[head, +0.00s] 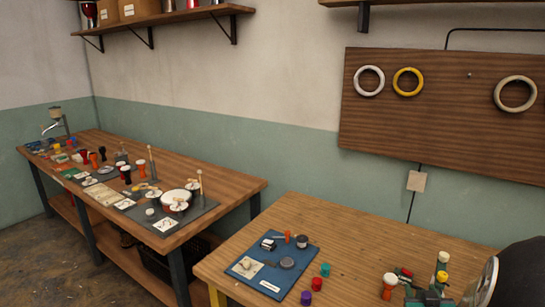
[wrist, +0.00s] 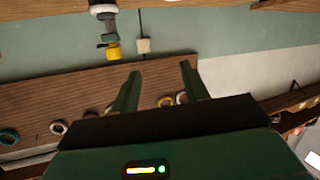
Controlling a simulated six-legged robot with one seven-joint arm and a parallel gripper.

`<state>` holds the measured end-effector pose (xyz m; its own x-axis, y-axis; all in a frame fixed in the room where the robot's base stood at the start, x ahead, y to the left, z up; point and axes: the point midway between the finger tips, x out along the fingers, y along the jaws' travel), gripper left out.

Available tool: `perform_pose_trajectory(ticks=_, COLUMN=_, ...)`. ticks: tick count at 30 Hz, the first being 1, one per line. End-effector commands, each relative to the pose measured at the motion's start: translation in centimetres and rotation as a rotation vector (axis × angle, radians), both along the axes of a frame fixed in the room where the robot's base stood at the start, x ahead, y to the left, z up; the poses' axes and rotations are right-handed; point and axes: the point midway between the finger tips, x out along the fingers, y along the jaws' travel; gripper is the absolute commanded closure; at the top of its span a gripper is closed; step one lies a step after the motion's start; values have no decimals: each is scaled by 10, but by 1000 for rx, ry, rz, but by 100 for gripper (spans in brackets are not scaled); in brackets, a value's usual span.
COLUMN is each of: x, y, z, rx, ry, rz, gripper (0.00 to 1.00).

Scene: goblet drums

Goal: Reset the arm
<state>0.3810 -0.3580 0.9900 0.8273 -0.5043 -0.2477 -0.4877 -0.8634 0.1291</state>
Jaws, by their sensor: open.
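In the wrist view, which looks upside down, my gripper (wrist: 160,68) shows as two green fingers spread apart with nothing between them. Behind the fingers is the wooden wall board (wrist: 60,92) with its rings. The fingers touch nothing that I can see. In the head view I cannot clearly make out my gripper. The same board (head: 440,125) hangs on the wall there, with a white ring (head: 369,67), a yellow ring (head: 394,83) and a beige ring (head: 500,100).
A second table (head: 225,183) at left is crowded. Shelves (head: 160,18) are on the wall. The near table's back middle is clear.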

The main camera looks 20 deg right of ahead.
Motion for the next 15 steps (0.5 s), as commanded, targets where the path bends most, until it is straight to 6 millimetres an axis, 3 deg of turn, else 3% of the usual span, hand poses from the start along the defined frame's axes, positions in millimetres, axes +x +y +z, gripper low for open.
perform_pose_trajectory(ticks=3, x=26, y=39, z=24, rx=8, ry=109, rz=35, gripper=55)
perform_pose_trajectory(ticks=7, x=38, y=86, z=44, rx=39, ry=224, rz=63, gripper=55)
perform_pose_trajectory(ticks=11, x=38, y=139, z=64, rx=84, ry=327, rz=98, gripper=55)
perform_pose_trajectory(ticks=15, x=24, y=201, z=84, rx=146, ry=434, rz=156, gripper=55)
